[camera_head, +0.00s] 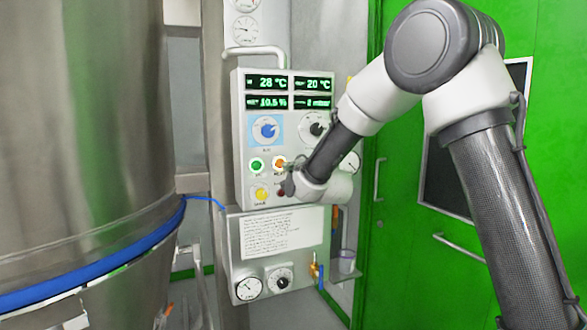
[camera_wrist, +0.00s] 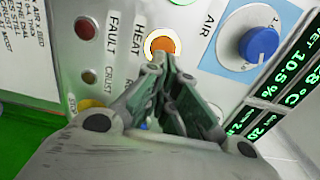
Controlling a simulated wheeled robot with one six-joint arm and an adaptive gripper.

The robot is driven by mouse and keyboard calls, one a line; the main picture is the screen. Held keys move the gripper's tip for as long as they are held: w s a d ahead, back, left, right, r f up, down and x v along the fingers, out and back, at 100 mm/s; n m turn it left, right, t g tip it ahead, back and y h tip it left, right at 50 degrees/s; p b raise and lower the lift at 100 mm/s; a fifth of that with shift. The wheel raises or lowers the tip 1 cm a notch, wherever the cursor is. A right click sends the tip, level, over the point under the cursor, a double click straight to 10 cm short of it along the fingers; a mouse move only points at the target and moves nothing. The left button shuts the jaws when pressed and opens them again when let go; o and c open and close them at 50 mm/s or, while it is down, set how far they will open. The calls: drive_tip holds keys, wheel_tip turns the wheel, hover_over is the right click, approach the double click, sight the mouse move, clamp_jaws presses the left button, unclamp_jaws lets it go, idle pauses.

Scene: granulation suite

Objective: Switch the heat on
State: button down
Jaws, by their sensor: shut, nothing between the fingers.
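The orange heat button (camera_head: 279,163) is on the grey control panel, right of a green button (camera_head: 257,165). In the wrist view the orange button (camera_wrist: 161,45) has a pale ring and sits beside the printed word HEAT. My gripper (camera_head: 288,182) is at the panel, just below and right of the button. In the wrist view my gripper (camera_wrist: 166,66) is shut and empty, its fingertips close to the button's lower edge. I cannot tell whether they touch it. My gripper hides part of the lower panel.
A blue air knob (camera_head: 266,129) and a black dial (camera_head: 317,128) sit above the buttons. The displays (camera_head: 288,91) read 28 °C, 20 °C and 10.5 %. A yellow button (camera_head: 261,194) and a red lamp (camera_wrist: 86,28) are close by. A large steel vessel (camera_head: 85,130) stands left.

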drive_tip(key=v, duration=1)
idle(0.3)
